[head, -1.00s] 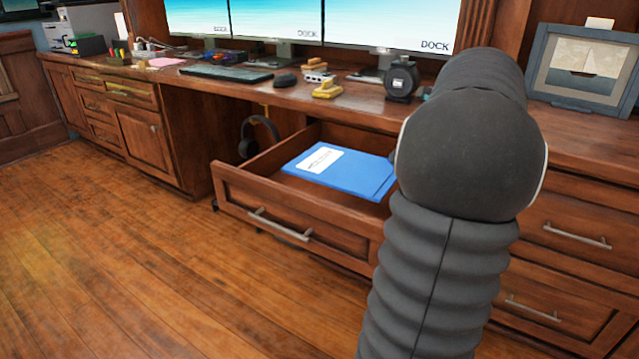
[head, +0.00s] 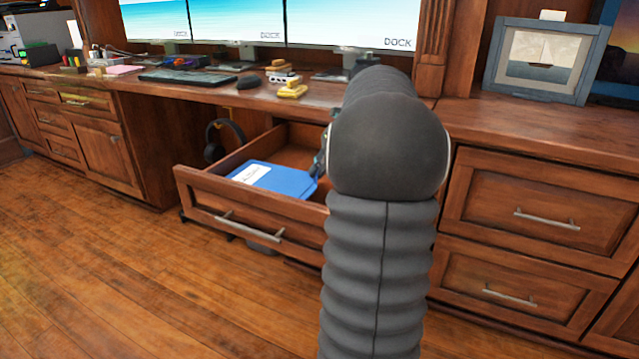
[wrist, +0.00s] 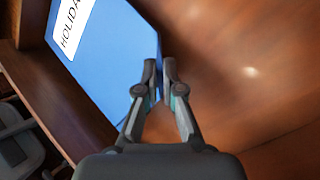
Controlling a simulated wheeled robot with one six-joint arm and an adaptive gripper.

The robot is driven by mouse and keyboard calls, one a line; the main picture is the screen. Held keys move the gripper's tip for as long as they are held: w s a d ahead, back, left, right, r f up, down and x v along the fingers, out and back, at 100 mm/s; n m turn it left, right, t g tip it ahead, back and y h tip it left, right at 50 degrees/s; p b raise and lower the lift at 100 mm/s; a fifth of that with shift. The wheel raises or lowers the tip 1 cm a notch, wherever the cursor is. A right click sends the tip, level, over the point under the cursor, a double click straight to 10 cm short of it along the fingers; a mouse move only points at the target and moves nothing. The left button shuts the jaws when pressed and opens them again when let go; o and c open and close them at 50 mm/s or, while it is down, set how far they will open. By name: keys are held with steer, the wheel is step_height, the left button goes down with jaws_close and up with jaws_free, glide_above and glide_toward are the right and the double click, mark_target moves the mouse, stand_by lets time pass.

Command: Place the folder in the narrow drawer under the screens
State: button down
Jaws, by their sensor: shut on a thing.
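The blue folder (head: 285,181) with a white label is in the opening of the pulled-out drawer (head: 255,220) under the screens. It looks roughly flat; I cannot tell whether it touches the drawer bottom. In the wrist view, the folder (wrist: 110,60) reaches up and left from the fingers, its label partly reading "HOLIDA". My gripper (wrist: 159,70) is shut on the folder's edge. In the head view my gripper (head: 320,168) shows only in part beside the folder's right end; my arm hides the rest and the drawer's right side.
Screens (head: 255,22), a keyboard (head: 187,77) and small items stand on the desktop above. Headphones (head: 222,138) hang left of the drawer. Closed drawers (head: 545,205) lie to the right, with a framed boat picture (head: 543,60) above. The floor at left is clear.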

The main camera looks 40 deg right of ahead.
mark_target(319, 195)
step_height(319, 195, down, 4)
steer(key=shift+r+b, duration=0.2)
steer(key=shift+b, duration=0.3)
steer(key=c, duration=1.3)
jaws_free()
steer(key=p+v, duration=0.2)
steer(key=v, duration=1)
steer(key=shift+r+p, duration=0.1)
steer(key=shift+p, duration=0.25)
